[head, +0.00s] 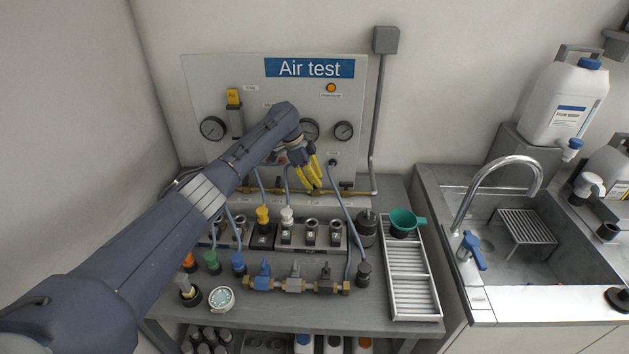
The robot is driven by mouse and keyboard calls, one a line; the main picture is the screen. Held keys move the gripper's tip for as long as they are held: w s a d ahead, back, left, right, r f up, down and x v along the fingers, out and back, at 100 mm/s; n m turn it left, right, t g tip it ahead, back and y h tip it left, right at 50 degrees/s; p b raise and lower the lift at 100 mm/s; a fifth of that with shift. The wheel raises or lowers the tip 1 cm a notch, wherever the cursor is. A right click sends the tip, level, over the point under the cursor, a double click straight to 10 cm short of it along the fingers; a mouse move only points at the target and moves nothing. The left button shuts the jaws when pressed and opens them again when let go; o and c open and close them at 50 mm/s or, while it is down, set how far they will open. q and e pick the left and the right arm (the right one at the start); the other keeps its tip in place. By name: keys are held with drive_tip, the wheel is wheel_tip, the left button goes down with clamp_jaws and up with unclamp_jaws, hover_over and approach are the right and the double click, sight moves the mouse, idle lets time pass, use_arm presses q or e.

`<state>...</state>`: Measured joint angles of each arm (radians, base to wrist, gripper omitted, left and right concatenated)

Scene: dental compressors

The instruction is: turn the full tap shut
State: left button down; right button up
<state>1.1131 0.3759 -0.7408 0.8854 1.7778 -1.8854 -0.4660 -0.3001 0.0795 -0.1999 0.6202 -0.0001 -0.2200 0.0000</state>
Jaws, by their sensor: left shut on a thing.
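My left arm reaches in from the left, and my left gripper (314,187), with yellow fingers, is at the lower part of the Air test panel (240,70). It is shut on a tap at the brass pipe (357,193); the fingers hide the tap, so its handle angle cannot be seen. The small labels are too small to read with certainty. My right gripper is not in view.
Below the panel stands a grey block with numbered sockets (311,247) and plugged hoses. In front is a blue-and-grey valve row (295,284). A green funnel (404,221) sits on a slatted tray (414,304). A sink tap (471,249) is at right.

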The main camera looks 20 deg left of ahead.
use_arm(q)
drive_tip(key=shift+s+a+f, duration=0.1)
drive_tip(key=shift+f, duration=0.15)
drive_tip(key=c, duration=0.8)
unclamp_jaws()
drive_tip(key=shift+r, duration=0.1)
drive_tip(key=shift+o, duration=0.2)
drive_tip(key=shift+r, duration=0.15)
drive_tip(key=w+v, duration=0.1)
drive_tip(key=v, duration=1)
drive_tip(key=shift+s+r, duration=0.35)
drive_tip(key=shift+s, duration=0.1)
drive_tip(key=shift+a, duration=0.15)
